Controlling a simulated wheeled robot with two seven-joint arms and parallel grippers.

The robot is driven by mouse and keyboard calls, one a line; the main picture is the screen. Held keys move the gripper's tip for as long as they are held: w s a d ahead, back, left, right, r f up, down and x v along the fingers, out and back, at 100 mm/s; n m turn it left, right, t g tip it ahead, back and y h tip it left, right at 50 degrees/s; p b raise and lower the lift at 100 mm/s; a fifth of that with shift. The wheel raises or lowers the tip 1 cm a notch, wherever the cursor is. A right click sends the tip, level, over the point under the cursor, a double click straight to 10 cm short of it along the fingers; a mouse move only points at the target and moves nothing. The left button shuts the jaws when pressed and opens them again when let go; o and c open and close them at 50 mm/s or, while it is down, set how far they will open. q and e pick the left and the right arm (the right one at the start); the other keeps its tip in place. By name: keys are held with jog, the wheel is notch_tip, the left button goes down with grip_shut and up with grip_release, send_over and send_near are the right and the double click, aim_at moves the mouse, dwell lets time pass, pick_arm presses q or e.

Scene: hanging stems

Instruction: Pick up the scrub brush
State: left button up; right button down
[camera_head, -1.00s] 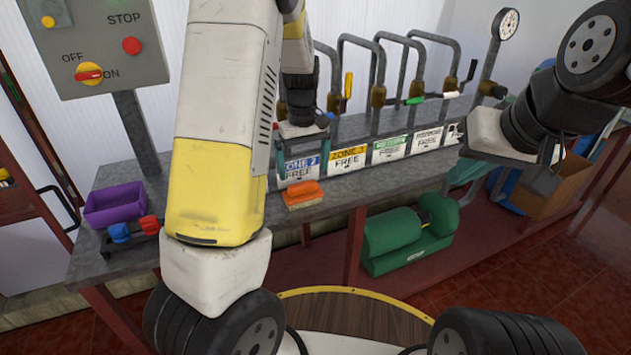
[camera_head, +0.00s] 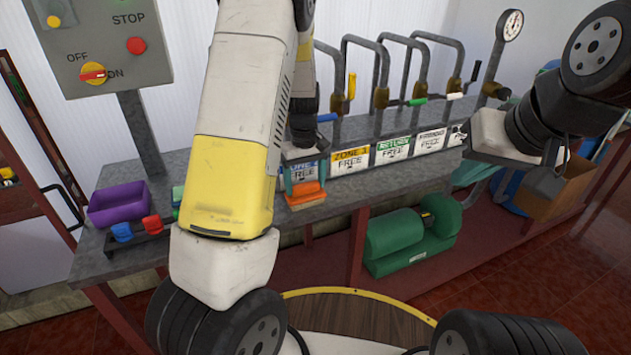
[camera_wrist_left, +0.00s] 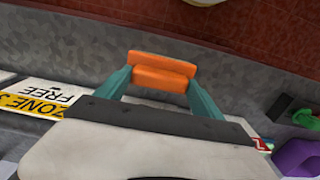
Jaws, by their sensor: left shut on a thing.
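The scrub brush (camera_head: 305,190) has an orange top and a paler underside. It is at the front edge of the grey bench, right of my left arm in the head view. My left gripper (camera_head: 305,182) reaches down to it with teal fingers. In the left wrist view the brush (camera_wrist_left: 162,72) sits between the two fingers, which are shut on its ends. I see no clear gap between brush and bench. My right gripper (camera_head: 500,140) hangs at the right, away from the brush; its fingers cannot be made out.
A purple bin (camera_head: 118,203) and a rack with blue and red pieces (camera_head: 138,232) stand on the bench's left. Zone signs (camera_head: 352,160) and pipes with valve handles line the back. A control box (camera_head: 110,45) is upper left. A green machine (camera_head: 412,235) sits below the bench.

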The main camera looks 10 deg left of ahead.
aim_at(305, 184)
pick_arm(q)
jog(key=shift+c, duration=0.8)
jog(key=shift+r, duration=0.1)
jog(key=shift+r, duration=0.6)
notch_tip(305, 184, up, 2)
jog(key=shift+r, duration=0.1)
jog(key=s+d+r, duration=0.1)
jog(key=s+d, duration=0.1)
jog(key=s, duration=1.4)
jog(key=shift+r, duration=0.2)
